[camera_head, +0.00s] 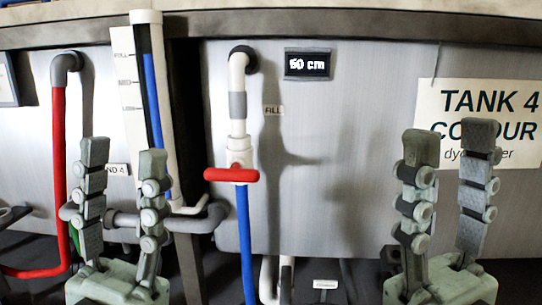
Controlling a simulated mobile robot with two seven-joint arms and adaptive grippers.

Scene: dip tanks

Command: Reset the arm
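My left gripper (122,172) is at the lower left, pointing up, with its two grey fingers apart and nothing between them. It stands in front of the lower pipes and the sight gauge's foot. My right gripper (450,170) is at the lower right, also pointing up, fingers apart and empty. It is in front of the tank's metal front (340,185) and overlaps the lower part of the sign (485,110) reading "TANK 4 COLOUR". My arms behind the grippers are out of the frame.
A red valve handle (231,175) on a white pipe labelled "FILL" sits between the grippers, above a blue hose (246,250). A level gauge (153,100) and a red hose (59,170) are at left.

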